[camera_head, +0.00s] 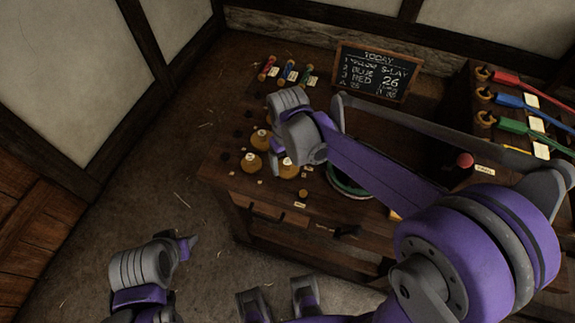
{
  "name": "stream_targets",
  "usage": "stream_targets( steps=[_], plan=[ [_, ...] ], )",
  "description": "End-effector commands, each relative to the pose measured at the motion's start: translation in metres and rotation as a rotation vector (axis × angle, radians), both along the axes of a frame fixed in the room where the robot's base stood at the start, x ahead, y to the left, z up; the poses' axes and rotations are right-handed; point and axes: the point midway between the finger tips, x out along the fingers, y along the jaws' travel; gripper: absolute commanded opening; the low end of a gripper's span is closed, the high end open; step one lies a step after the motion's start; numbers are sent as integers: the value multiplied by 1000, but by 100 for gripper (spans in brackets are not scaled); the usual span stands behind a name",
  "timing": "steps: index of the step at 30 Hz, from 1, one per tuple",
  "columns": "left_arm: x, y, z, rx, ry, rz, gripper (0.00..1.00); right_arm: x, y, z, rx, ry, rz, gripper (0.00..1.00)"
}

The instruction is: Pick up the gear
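Several round brass-coloured pieces with pale tops stand on the left part of the dark wooden bench (225,165). One is at the left (251,164), one sits behind it (260,140), and one is partly hidden near my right gripper (289,171). They look like gears, but teeth are too small to make out. My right gripper (290,152) hangs over or just beside these pieces, pointing down. Its fingers are largely hidden by its wrist, and no piece shows clearly between them. My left gripper (178,248) is low at the left, off the bench, over the floor.
A chalkboard (377,72) stands at the bench's back. Red, blue and green spools (289,72) lie at the back left. A green-rimmed round thing (350,191) is partly behind my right arm. Open floor lies left.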

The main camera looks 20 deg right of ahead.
Motion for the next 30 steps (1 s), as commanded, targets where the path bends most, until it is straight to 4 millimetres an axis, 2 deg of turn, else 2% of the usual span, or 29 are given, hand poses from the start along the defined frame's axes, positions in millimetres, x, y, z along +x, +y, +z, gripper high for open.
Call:
stream_targets(
  steps=[1, 6, 8, 14, 17, 30],
  plan=[
    [0, 0, 0, 0, 0, 0, 50, 0, 0, 0, 0, 0, 0, 71],
    [0, 0, 0, 0, 0, 0, 50, 0, 0, 0, 0, 0, 0, 41],
    [0, 0, 0, 0, 0, 0, 50, 0, 0, 0, 0, 0, 0, 33],
    [0, 0, 0, 0, 0, 0, 50, 0, 0, 1, 0, 0, 0, 33],
    [0, 0, 1, 0, 0, 0, 50, 0, 0, 8, 0, 0, 0, 33],
    [2, 0, 10, 0, -4, 0, 50, 0, 0, 88, 0, 0, 1, 33]
  ],
)
